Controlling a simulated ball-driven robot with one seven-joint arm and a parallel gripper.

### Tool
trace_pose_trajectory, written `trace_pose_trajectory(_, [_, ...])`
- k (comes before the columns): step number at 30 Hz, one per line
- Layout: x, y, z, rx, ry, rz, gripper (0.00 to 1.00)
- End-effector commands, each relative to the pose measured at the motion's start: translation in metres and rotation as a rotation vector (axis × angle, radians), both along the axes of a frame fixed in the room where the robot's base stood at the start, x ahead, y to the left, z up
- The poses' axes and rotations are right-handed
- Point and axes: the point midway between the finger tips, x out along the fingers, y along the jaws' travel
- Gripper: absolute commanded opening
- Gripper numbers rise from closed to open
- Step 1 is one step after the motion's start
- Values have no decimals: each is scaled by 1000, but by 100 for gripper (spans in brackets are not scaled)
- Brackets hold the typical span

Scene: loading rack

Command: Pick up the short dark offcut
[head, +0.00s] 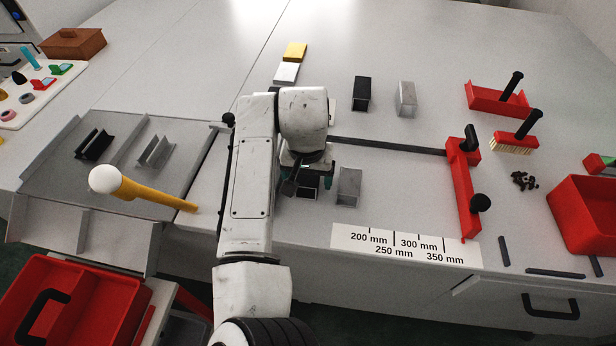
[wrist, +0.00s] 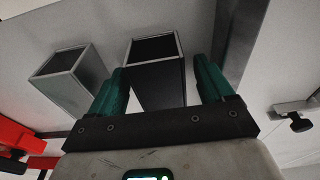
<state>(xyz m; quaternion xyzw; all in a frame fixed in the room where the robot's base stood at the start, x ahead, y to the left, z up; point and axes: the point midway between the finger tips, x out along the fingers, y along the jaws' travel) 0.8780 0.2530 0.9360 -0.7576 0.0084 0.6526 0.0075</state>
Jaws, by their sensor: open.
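A dark square-tube offcut (head: 308,191) lies on the table, largely hidden by my gripper (head: 307,180) in the head view. In the wrist view this dark offcut (wrist: 157,82) shows between the two teal fingers, its open end facing up in the picture. My gripper (wrist: 160,78) is open, with one finger on each side of it; I cannot tell whether they touch it. A light grey offcut (head: 349,186) lies just to its right, and it also shows in the wrist view (wrist: 70,78). Another dark offcut (head: 361,93) lies farther back.
A second light offcut (head: 407,98) lies at the back. A dark rail (head: 390,146) and a red stop (head: 463,195) stand beyond and right of the gripper, with a length scale (head: 405,246) in front. A grey tray (head: 65,175) with profiles and a yellow-handled mallet (head: 140,190) are left.

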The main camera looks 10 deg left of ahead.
Motion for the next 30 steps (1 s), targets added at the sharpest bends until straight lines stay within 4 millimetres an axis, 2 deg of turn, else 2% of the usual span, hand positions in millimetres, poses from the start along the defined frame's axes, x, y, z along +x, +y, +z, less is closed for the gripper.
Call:
trace_pose_trajectory(7, [0, 0, -1, 0, 0, 0, 79])
trace_pose_trajectory(26, [0, 0, 0, 0, -1, 0, 19])
trace_pose_trajectory(30, [0, 0, 0, 0, -1, 0, 19])
